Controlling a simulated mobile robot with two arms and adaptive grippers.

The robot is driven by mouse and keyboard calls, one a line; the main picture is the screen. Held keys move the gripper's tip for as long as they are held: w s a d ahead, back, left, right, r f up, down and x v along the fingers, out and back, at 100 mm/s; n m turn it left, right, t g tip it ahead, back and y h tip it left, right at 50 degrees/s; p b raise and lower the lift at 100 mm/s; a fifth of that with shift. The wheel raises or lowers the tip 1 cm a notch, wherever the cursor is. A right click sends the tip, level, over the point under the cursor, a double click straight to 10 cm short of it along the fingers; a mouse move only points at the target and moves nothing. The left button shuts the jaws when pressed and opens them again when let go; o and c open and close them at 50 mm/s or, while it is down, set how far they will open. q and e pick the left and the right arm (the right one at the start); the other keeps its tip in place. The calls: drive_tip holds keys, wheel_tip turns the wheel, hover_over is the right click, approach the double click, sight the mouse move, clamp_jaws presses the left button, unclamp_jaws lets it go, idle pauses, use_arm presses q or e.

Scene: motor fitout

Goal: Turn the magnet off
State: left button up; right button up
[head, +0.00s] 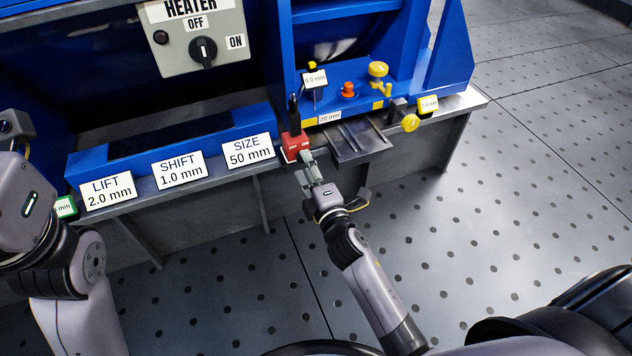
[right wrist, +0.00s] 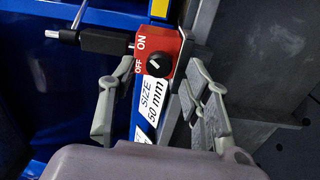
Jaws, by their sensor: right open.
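The magnet switch is a small red box (head: 293,144) at the front edge of the blue machine, partly covered by my right gripper in the head view. In the right wrist view the red box (right wrist: 170,42) carries ON and OFF marks and a black round knob (right wrist: 159,65) with a white line. I cannot tell for sure which mark the line points at. My right gripper (right wrist: 155,95) is open, its fingers apart on either side of the switch and short of the knob. My left gripper (head: 14,135) is at the left edge, cut off by the frame.
A heater panel (head: 195,35) with a knob is at the top. LIFT, SHIFT and SIZE labels (head: 249,150) line the machine's front. A black-handled lever (head: 294,112) stands beside the switch. The floor (head: 500,200) at right is clear.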

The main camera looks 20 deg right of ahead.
drive_tip(key=s, duration=1.1)
drive_tip(key=shift+d, duration=0.2)
